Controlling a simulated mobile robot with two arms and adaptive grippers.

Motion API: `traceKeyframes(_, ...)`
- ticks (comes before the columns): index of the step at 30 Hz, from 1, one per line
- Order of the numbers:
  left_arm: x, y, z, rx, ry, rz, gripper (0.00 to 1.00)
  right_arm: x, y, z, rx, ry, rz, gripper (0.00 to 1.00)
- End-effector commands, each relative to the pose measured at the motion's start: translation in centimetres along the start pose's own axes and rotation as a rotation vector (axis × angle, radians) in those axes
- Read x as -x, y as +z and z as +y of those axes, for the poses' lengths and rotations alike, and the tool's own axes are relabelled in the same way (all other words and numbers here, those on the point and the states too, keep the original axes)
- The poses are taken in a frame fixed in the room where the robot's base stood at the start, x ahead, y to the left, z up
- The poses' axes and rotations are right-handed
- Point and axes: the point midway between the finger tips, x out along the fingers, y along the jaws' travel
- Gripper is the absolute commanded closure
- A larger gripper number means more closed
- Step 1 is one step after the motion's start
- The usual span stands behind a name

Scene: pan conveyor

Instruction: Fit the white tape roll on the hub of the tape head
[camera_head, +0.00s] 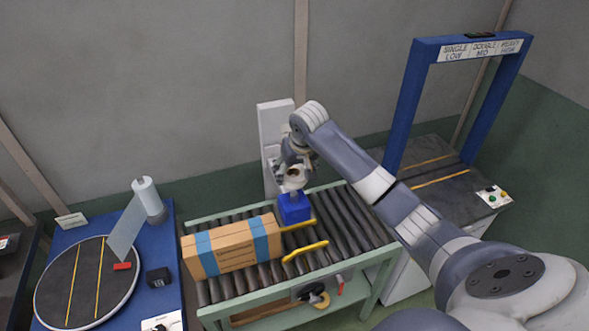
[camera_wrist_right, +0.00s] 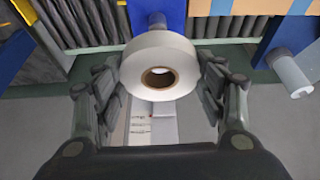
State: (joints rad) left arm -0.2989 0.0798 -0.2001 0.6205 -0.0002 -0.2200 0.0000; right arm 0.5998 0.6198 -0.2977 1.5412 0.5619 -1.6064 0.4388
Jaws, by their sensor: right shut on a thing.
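The white tape roll (camera_wrist_right: 160,68) with a brown core sits between the two fingers of my right gripper (camera_wrist_right: 160,88), which is shut on it. In the head view my right gripper (camera_head: 294,165) holds the roll (camera_head: 294,182) just behind and above the blue tape head (camera_head: 294,208). The tape head (camera_wrist_right: 172,28) also shows in the wrist view, with its grey hub (camera_wrist_right: 157,20) beyond the roll's upper edge. The roll is off the hub; the exact gap between them cannot be told. My left gripper is not in view.
A cardboard box (camera_head: 230,249) with blue bands lies on the roller conveyor (camera_head: 345,222), left of the tape head. Yellow rails (camera_head: 305,251) stand in front. A white column (camera_head: 272,125) rises behind. A blue table with a turntable (camera_head: 85,285) is at left, a blue arch (camera_head: 413,100) at right.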

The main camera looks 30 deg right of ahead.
Motion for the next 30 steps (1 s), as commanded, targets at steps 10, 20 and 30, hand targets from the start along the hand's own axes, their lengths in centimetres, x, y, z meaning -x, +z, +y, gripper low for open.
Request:
traceKeyframes(10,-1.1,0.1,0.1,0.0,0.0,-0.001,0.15,-3.1,1.3,0.0,0.0,0.0,-0.001,0.6)
traceKeyframes(20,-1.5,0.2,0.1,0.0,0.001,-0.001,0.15,-4.5,1.9,0.0,0.001,0.0,0.001,0.6)
traceKeyframes(30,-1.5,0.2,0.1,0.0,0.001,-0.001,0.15,-4.5,1.9,0.0,0.0,0.0,0.001,0.6)
